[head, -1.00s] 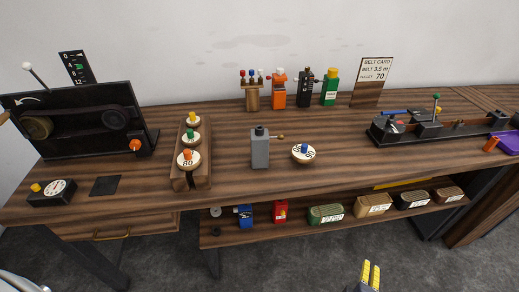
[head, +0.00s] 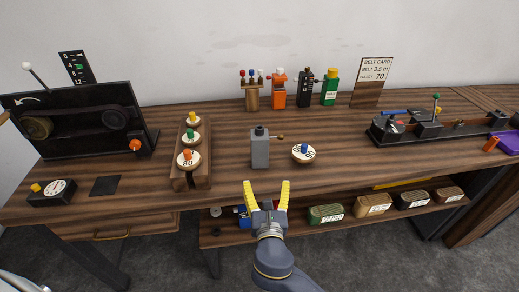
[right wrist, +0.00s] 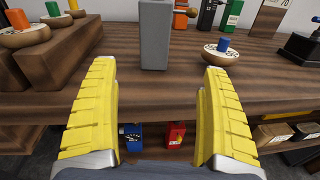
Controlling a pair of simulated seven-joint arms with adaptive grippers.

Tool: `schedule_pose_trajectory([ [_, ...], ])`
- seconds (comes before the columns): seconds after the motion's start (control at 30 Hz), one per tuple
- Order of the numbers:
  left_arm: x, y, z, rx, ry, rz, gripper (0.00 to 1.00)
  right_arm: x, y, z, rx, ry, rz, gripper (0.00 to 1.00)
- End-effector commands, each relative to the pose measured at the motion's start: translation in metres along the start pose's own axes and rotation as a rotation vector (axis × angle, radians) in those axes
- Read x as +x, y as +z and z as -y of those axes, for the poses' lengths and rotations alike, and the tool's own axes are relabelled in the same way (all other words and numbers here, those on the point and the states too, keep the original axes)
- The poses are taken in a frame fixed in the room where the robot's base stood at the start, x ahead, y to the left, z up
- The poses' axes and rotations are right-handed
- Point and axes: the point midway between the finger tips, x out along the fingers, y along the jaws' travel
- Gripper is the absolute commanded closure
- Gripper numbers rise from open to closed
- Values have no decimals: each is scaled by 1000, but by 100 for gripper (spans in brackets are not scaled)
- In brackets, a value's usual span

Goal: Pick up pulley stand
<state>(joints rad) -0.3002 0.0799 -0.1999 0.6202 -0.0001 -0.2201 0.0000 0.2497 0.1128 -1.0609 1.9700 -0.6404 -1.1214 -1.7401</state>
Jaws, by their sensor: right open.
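A wooden rack (head: 203,178) holding round pulleys with yellow, green and orange knobs stands left of centre on the bench; its near end also shows in the right wrist view (right wrist: 60,75). A grey upright block (head: 260,152) with a dark top and a side knob stands to its right, and it also shows in the right wrist view (right wrist: 155,35). I cannot tell which of them is called the pulley stand. My right gripper (head: 267,185) is open and empty at the bench's front edge, with the grey block ahead between its yellow fingers (right wrist: 160,70). My left gripper is out of view.
A loose pulley with a blue knob (head: 303,153) lies right of the grey block. Several coloured items, including an orange one (head: 279,90), stand at the back. A lower shelf holds tins and boxes.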

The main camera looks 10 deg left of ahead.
Motion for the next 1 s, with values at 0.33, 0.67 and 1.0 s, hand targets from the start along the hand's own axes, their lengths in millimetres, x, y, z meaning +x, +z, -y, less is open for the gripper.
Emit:
schedule_pose_trajectory([
  [0.33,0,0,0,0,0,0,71,44,4,-7,-50,15,16,18],
  [0.67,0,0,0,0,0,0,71,100,4,-8,-47,14,14,18],
  [1.0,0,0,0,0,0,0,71,124,4,-8,-45,14,13,18],
])
